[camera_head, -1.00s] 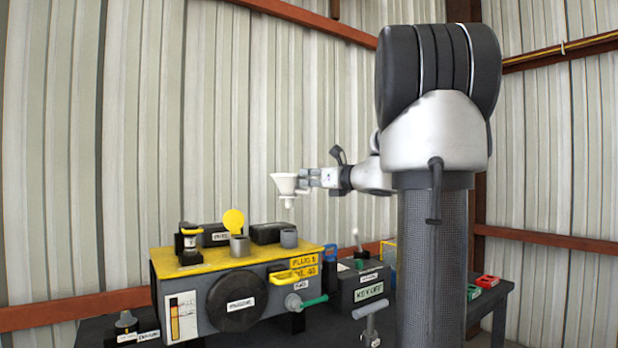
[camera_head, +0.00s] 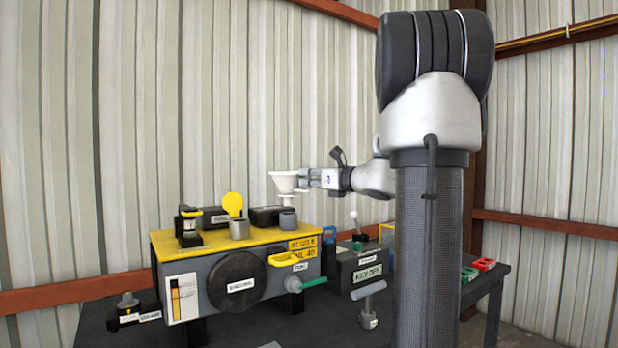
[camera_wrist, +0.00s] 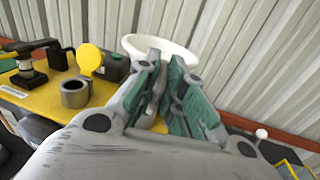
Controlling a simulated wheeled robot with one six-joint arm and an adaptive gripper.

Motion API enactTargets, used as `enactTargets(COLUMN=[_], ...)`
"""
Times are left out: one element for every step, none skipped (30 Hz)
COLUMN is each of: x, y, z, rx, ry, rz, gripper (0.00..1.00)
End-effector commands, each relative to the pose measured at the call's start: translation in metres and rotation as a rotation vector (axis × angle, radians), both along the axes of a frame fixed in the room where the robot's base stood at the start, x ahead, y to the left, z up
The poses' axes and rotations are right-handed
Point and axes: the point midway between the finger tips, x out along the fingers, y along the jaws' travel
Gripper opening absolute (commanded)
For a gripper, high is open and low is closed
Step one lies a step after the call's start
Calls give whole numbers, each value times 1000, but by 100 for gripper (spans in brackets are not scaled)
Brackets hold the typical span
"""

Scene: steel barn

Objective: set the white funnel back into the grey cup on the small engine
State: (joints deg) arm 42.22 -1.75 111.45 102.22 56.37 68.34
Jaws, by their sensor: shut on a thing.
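The white funnel (camera_head: 284,182) is upright, wide mouth up and spout down, held at its right side by my gripper (camera_head: 302,180). In the wrist view its white rim (camera_wrist: 135,44) shows beyond the green-padded fingers of my gripper (camera_wrist: 163,98). The small engine (camera_head: 206,257) has a yellow top with two grey cups. In the head view the spout is just above the right grey cup (camera_head: 287,222); I cannot tell whether they line up in depth. The other grey cup (camera_head: 239,230), by a yellow disc, also shows in the wrist view (camera_wrist: 75,94). The right cup is hidden there.
The yellow disc (camera_head: 232,204) stands upright behind the left cup. A black block (camera_head: 267,215) is behind the right cup, and a black-and-yellow fitting (camera_head: 188,228) is at the left. A key-off box (camera_head: 366,270) stands right of the engine. The air above the engine is otherwise clear.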

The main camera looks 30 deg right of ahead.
Motion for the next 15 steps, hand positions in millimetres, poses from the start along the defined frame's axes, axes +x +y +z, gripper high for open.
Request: enactTargets(x=[0,0,0,0,0,0,0,0,0,0,0,0,0,0,0], y=[0,0,0,0,0,0,0,0,0,0,0,0,0,0,0], z=[0,0,0,1,1,1,0,0,0,0,-1,-2,-3,-4,-5], rx=[0,0,0,0,0,0,0,0,0,0,0,0,0,0,0], ry=[-1,-1,-1,-1,-1,-1,-1,-1,0,0,0,0,0,0,0], rz=[0,0,0,0,0,0,0,0,0,0,0,0,0,0,0], gripper=[0,0,0,0,0,0,0,0,0,0,0,0,0,0,0])
